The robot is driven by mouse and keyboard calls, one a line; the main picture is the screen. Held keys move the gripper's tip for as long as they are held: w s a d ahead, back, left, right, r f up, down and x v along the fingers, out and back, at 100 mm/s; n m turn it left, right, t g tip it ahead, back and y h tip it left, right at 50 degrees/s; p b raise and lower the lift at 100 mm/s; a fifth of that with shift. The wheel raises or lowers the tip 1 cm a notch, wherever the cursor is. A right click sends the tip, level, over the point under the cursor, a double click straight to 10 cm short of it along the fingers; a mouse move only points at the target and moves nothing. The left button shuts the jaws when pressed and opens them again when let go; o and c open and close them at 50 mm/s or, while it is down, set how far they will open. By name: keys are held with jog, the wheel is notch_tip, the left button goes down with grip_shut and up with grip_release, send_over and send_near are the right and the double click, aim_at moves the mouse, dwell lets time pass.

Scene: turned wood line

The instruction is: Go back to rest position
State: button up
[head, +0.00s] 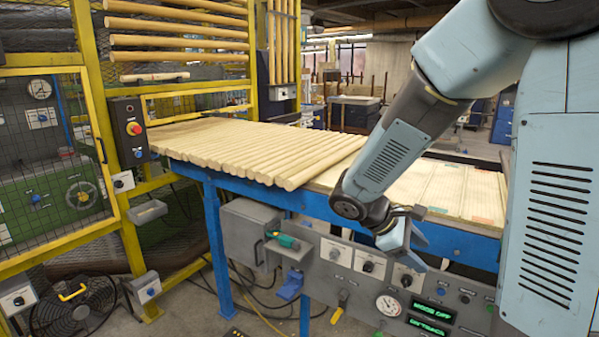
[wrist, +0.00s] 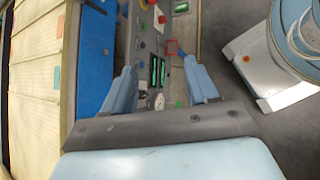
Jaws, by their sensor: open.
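My gripper (head: 407,240) is at the end of my blue-grey arm, in front of the blue-framed wood table (head: 455,248) and above the grey control panel (head: 370,300). In the wrist view my gripper (wrist: 168,88) shows two light-blue fingers spread apart, with nothing between them but the panel (wrist: 181,60) farther off. The fingers are open and empty, and they do not appear to touch anything. The panel has knobs, a round gauge (head: 389,305) and green lit displays (head: 432,312).
Several turned wood poles (head: 255,150) lie side by side on the table's left and middle. A yellow fence (head: 95,120) and a red-button box (head: 131,130) stand at left. A fan (head: 75,305) sits on the floor. A green-handled tool (head: 285,241) is at the panel's left end.

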jog(key=s+a+r+m+t+y, duration=0.2)
jog(key=s+r+m+t+y, duration=0.4)
jog(key=s+r+m+y, duration=0.3)
jog(key=shift+s+a+r+m+y, duration=0.15)
jog(key=shift+s+r+m+y, duration=0.15)
jog(key=shift+s+r+m, duration=1.55)
jog(key=shift+s+r+n, duration=0.15)
jog(key=shift+r+n, duration=0.2)
jog(key=shift+r, duration=0.05)
